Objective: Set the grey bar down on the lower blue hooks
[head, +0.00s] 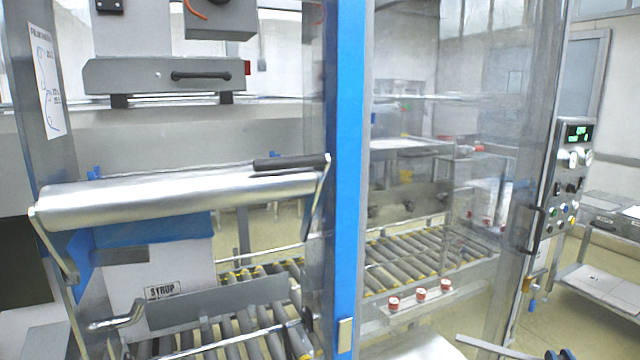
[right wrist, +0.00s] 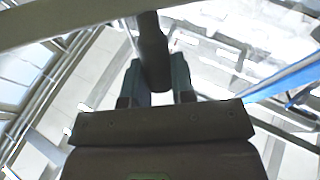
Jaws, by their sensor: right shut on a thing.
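My right gripper (right wrist: 155,88) is shut on a dark grey rod, which I take for the grey bar (right wrist: 152,50); its rounded end points away from the wrist. In the head view, only small dark blue tips, probably of my right gripper (head: 558,354), show at the bottom right edge. The hold itself is not visible there. A blue bracket (head: 82,258) sits low on the left, under a large silver roller (head: 180,197). I cannot clearly make out the lower hooks. My left gripper is not in view.
A blue post (head: 347,180) stands in the middle, with clear panels to its right. A dark handle-like bar (head: 290,162) lies by the roller's right end. A syrup box (head: 160,270) and roller conveyor (head: 235,325) are below. A control panel (head: 570,180) stands at the right.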

